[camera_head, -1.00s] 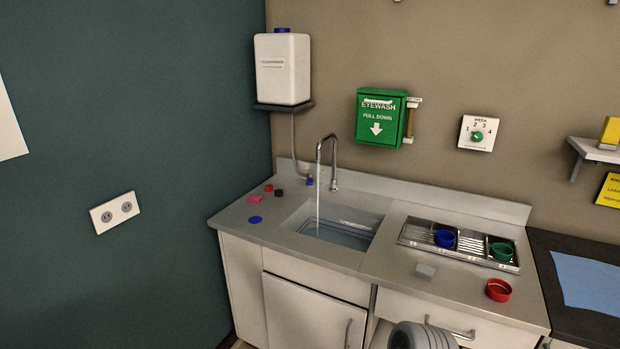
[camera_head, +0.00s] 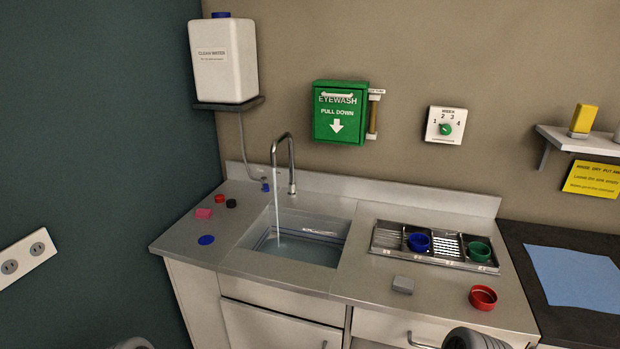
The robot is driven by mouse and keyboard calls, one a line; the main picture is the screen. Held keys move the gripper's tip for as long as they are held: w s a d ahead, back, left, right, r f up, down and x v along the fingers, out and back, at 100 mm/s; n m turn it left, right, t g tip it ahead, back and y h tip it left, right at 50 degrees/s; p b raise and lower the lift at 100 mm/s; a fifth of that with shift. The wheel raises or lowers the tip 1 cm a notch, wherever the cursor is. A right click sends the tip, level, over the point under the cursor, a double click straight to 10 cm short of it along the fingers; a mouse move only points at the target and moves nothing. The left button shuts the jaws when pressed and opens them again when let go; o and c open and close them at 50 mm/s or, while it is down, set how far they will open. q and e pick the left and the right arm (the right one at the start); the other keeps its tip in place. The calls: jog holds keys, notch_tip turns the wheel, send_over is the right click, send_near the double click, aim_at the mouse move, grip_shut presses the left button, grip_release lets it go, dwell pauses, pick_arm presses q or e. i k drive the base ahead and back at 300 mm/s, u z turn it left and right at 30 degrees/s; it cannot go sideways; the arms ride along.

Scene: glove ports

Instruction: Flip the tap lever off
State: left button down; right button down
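The tap (camera_head: 290,165) is a curved metal spout at the back of the sink (camera_head: 297,240). A thin stream of water (camera_head: 277,205) runs from it into the basin, where water stands. A small blue piece (camera_head: 265,185) sits at the tap's left, below the hose from the tank; I cannot tell whether it is the lever. Only grey rounded parts of my arms show at the bottom edge, one left of the middle and one at the right. Neither gripper is in view.
A white water tank (camera_head: 224,60) stands on a wall shelf. Red, black, pink and blue pieces lie left of the sink. A divided tray (camera_head: 437,246) holds a blue cup (camera_head: 419,242) and a green cup (camera_head: 479,251). A grey block (camera_head: 403,285) and red cup (camera_head: 483,297) lie in front.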

aim_at(265, 180)
jog(key=u, duration=0.2)
jog(key=i, duration=0.7)
jog(key=u, duration=0.5)
